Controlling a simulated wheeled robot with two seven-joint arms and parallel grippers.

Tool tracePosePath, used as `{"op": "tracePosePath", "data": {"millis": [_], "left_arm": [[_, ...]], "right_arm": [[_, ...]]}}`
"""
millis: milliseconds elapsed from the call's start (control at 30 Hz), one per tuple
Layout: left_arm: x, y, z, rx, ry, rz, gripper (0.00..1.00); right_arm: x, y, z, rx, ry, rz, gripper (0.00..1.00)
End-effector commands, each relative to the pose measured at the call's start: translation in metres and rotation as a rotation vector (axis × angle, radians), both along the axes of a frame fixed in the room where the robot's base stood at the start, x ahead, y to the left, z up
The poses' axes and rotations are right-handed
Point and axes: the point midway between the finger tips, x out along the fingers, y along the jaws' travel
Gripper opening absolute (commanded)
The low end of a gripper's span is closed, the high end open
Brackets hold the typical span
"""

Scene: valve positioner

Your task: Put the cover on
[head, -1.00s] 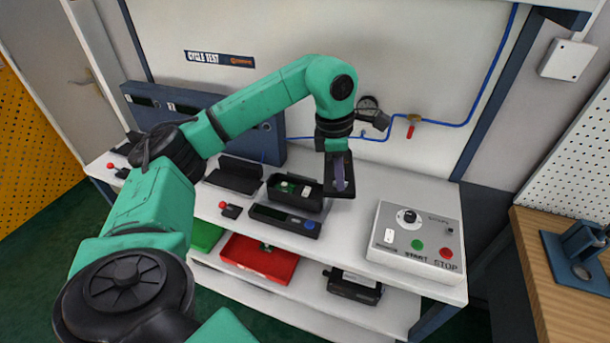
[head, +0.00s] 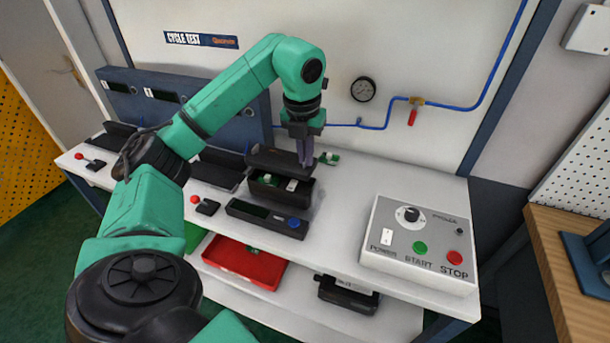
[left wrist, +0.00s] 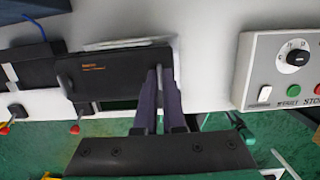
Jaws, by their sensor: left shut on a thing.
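The black cover (head: 281,160) with small orange lettering is held by its right end in my left gripper (head: 306,162). The cover also shows in the left wrist view (left wrist: 115,72), between the fingers (left wrist: 161,82). It is tilted and sits over the rear part of the open black housing (head: 283,196). Inside the housing a green board and a white part still show at the front. Whether cover and housing touch I cannot tell. In the left wrist view the cover hides most of the housing. My right gripper is not in view.
A black device with a blue knob (head: 266,219) lies in front of the housing. A small green-and-white part (head: 330,158) lies behind right. The grey START/STOP box (head: 421,243) stands at right, with free bench between. A black tray (head: 218,169) is at left.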

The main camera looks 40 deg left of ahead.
Motion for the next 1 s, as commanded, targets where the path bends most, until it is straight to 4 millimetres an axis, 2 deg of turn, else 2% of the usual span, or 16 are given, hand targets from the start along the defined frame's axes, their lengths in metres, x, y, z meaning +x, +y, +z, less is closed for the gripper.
{"op": "tracePosePath", "data": {"millis": [267, 567, 600, 633, 667, 1000], "left_arm": [[-0.001, 0.000, -0.044, 0.001, 0.001, 0.000, 0.00], [0.000, 0.000, -0.049, -0.001, -0.003, 0.000, 0.00], [0.000, 0.000, -0.049, -0.002, -0.002, 0.000, 0.18], [0.000, 0.000, -0.049, -0.002, -0.002, 0.000, 0.30], [0.000, 0.000, -0.048, -0.001, -0.002, -0.001, 0.37], [0.000, 0.000, -0.046, -0.001, -0.002, -0.001, 0.37]], "right_arm": [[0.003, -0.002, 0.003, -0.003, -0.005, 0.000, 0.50], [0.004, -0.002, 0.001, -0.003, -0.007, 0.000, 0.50], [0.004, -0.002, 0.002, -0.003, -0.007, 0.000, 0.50], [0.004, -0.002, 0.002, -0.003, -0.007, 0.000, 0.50], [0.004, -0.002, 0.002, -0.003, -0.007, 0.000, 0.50], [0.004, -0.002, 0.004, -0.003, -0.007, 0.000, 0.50]]}}
